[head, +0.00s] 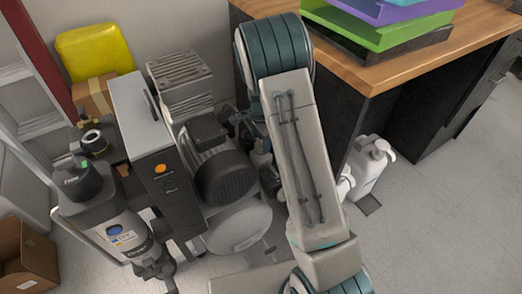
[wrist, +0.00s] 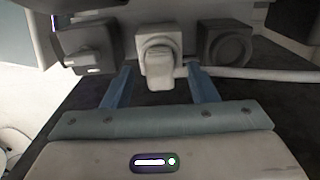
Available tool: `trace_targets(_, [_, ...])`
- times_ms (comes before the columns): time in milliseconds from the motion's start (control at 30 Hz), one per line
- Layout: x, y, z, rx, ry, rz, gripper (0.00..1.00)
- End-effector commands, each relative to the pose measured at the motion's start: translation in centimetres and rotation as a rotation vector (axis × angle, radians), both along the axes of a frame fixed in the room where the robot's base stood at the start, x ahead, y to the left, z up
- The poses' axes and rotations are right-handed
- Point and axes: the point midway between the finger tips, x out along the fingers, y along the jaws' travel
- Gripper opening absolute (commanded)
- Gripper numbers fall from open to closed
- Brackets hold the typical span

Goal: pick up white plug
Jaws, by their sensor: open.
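In the wrist view, a white plug (wrist: 159,66) sticks out of a grey square socket at the centre of the picture. My gripper (wrist: 159,70) is open, with one blue finger on each side of the plug. A gap shows between the plug and each finger, and I cannot see contact. In the head view, my arm covers the middle, and neither my gripper nor the plug can be made out.
Grey sockets flank the plug on the left (wrist: 88,46) and right (wrist: 226,47). A pale hose (wrist: 265,74) runs to the right. In the head view, compressors (head: 225,178) stand left of my arm. A wooden-topped bench (head: 395,68) and white bottles (head: 368,165) are at right. Floor is clear at lower right.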

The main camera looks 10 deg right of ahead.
Motion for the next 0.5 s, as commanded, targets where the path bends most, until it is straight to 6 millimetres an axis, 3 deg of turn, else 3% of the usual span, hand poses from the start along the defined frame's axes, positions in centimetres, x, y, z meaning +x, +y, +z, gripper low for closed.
trace_targets(33, [0.0,-0.1,-1.3,0.0,0.001,-0.001,0.53])
trace_targets(100, [0.0,-0.1,-2.1,0.0,0.001,-0.001,0.53])
trace_targets(367, [0.0,-0.1,-2.3,-0.001,-0.001,-0.001,0.53])
trace_targets(500, [0.0,0.0,-2.3,-0.001,-0.001,-0.001,0.14])
